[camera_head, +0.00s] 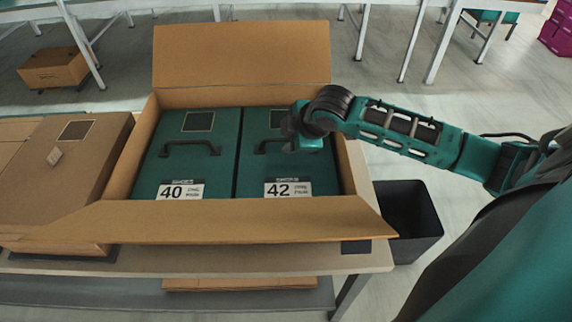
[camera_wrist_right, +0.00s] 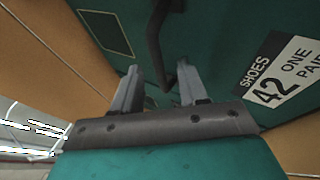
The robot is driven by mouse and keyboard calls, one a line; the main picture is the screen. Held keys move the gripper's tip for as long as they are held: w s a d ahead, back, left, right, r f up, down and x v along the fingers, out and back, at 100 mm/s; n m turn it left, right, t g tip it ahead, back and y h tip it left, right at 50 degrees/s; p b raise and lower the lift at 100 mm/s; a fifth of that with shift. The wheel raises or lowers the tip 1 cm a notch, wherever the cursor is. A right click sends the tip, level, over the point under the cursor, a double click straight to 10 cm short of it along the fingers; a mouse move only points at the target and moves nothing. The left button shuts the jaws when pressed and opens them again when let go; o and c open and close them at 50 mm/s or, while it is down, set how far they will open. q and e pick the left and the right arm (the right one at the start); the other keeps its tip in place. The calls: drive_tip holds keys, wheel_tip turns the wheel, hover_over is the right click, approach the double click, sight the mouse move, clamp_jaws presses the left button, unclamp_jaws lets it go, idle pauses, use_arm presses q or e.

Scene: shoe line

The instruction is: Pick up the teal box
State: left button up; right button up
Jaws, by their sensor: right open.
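Two teal shoe boxes lie side by side in an open cardboard carton (camera_head: 240,70). The left teal box (camera_head: 188,135) is labelled 40 and has a black handle (camera_head: 190,147). The right teal box (camera_head: 262,170) is labelled 42; its label also shows in the right wrist view (camera_wrist_right: 278,70). My right gripper (camera_head: 292,142) is over the box labelled 42, at its black handle (camera_wrist_right: 156,40). In the right wrist view its fingers (camera_wrist_right: 160,72) are apart, with the handle near and between their tips. Whether they touch it is unclear. My left gripper is out of view.
The carton stands on a table with its flaps folded out. A closed brown box (camera_head: 80,165) is to its left. A black bin (camera_head: 412,215) stands on the floor to the right, below my right arm. White tables stand at the back.

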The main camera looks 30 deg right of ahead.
drive_tip(key=shift+c, duration=0.2)
clamp_jaws()
idle(1.1)
drive_tip(key=shift+w+r, duration=0.1)
